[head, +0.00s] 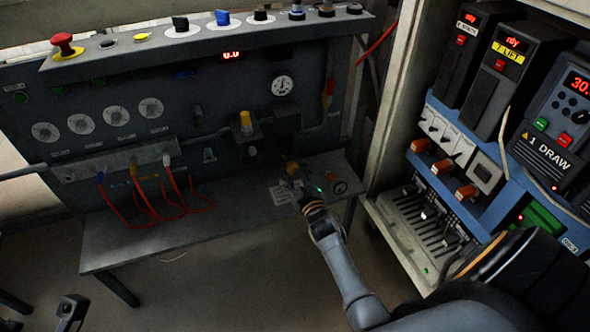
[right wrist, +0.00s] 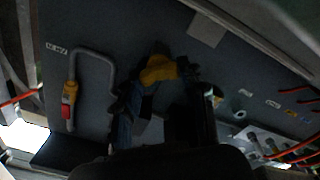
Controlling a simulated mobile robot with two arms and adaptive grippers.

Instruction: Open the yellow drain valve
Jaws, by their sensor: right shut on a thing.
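The yellow drain valve (head: 292,167) sits low on the grey panel, just above the bench, in the head view. In the right wrist view its yellow handle (right wrist: 158,70) lies between my fingers. My right gripper (head: 298,183) is at the valve, reaching in from the lower right. In the right wrist view my right gripper (right wrist: 160,92) is shut on the yellow handle. The fingers hide part of the valve, and its body is dark. Dark parts at the lower left edge of the head view may be my left gripper; its fingers are unclear.
A grey bench (head: 130,240) runs under the panel, with orange hoses (head: 170,205) looping onto it at the left. A gauge (head: 282,85) and another yellow-topped fitting (head: 245,120) are above the valve. A control cabinet (head: 470,165) stands close at the right.

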